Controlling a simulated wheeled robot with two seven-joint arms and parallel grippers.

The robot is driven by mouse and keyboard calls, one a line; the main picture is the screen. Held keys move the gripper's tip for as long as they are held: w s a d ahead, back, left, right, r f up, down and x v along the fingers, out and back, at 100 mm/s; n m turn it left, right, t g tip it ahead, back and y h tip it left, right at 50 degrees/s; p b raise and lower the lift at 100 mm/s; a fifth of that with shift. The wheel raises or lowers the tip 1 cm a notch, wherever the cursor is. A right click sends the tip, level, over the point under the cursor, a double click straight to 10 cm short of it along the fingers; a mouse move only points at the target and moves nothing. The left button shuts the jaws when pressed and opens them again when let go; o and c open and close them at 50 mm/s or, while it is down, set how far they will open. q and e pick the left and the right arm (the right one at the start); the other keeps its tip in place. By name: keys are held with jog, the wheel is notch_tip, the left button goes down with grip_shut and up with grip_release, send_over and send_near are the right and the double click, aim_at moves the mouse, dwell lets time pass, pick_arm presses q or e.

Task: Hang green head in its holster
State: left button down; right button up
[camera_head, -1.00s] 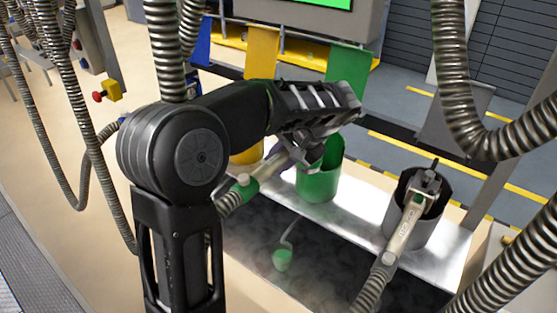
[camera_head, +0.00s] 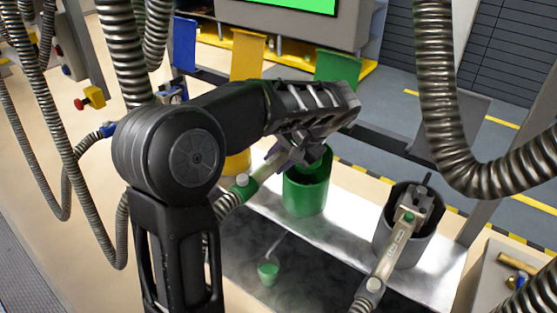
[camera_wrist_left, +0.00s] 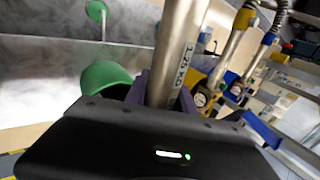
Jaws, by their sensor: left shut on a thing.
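My left gripper (camera_head: 308,150) is shut on the green head (camera_head: 243,186), a metal tube with a green collar and a ribbed hose. The head lies tilted, its collar end to the left of the green holster (camera_head: 305,195). The holster is an open green cup on the metal ledge, just below my gripper. The head's far end is hidden behind my gripper. In the left wrist view, the tube (camera_wrist_left: 178,45) stands between purple fingers, with the green holster (camera_wrist_left: 103,76) to its left. My right gripper is not in view.
A grey holster (camera_head: 408,245) with another head (camera_head: 400,240) stands to the right. A yellow holster (camera_head: 238,162) is to the left. Thick hoses (camera_head: 440,110) hang at both sides. Yellow and blue heads show in the left wrist view.

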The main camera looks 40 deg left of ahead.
pick_arm(q)
jog(key=shift+f+b, duration=2.15)
jog(key=shift+f, duration=0.7)
jog(key=shift+f+b, duration=1.55)
jog(key=shift+f, duration=0.25)
jog(key=c, duration=1)
grip_release()
jog(key=shift+o, duration=0.2)
jog(key=p+v, duration=0.3)
jog(key=v, duration=0.5)
jog(key=shift+p, duration=0.35)
